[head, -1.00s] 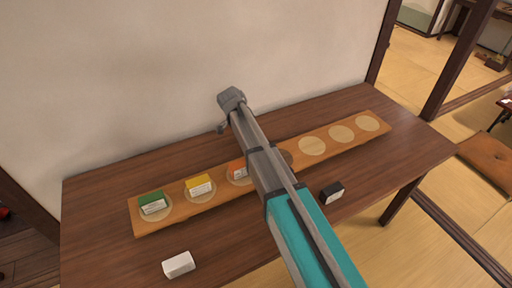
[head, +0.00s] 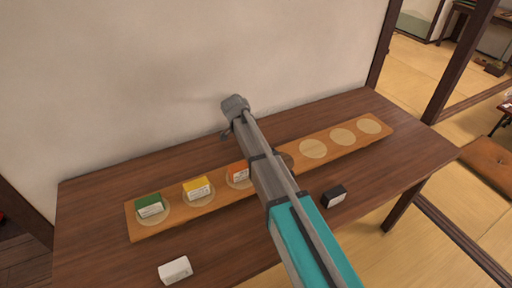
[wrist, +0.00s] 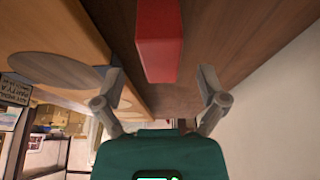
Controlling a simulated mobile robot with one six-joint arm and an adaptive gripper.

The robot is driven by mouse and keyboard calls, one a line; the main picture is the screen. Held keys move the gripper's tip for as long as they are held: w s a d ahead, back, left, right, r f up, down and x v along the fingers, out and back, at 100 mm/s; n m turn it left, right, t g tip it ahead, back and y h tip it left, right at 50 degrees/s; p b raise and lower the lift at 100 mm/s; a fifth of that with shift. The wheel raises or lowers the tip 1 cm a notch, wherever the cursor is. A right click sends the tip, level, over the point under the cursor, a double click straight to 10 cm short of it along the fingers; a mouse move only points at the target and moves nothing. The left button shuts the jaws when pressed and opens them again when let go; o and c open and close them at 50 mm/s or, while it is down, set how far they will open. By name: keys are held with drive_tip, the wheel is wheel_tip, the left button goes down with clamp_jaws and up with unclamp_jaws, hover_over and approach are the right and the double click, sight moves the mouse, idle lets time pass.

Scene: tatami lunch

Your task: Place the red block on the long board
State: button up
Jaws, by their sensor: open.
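The red block (wrist: 158,42) shows in the wrist view, between and beyond the fingers of my gripper (wrist: 160,76). The fingers are spread on either side of its line, and nothing is held. The block appears to be on the dark table, beside the board and toward the wall. My arm hides it in the head view. The long board (head: 217,205) lies across the table with a row of pale round spots; its edge also shows at the left of the wrist view (wrist: 93,30). Green (head: 148,204), yellow (head: 197,187) and orange (head: 238,174) blocks stand on its left spots.
A white block (head: 175,270) and a black block (head: 334,196) lie on the table (head: 110,262) in front of the board. The three right spots (head: 342,137) are empty; my arm covers part of the middle. A plain wall (head: 130,80) rises behind the table.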

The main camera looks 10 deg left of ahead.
drive_tip(key=shift+b+x, duration=2)
drive_tip(key=shift+x, duration=0.45)
drive_tip(key=shift+w, duration=0.1)
drive_tip(key=shift+r, duration=0.1)
clamp_jaws()
drive_tip(key=shift+r, duration=0.1)
wheel_tip(320, 180, up, 3)
drive_tip(key=p, duration=0.3)
drive_tip(key=s+d+r+p, duration=0.2)
drive_tip(key=s+r+p, duration=0.3)
drive_tip(key=s, duration=0.1)
drive_tip(key=s+d+r+p, duration=0.2)
drive_tip(key=s+r+p, duration=0.2)
drive_tip(key=s, duration=0.3)
drive_tip(key=shift+d+r+p, duration=0.25)
drive_tip(key=shift+r+p, duration=0.15)
drive_tip(key=shift+p, duration=0.15)
drive_tip(key=shift+s, duration=0.15)
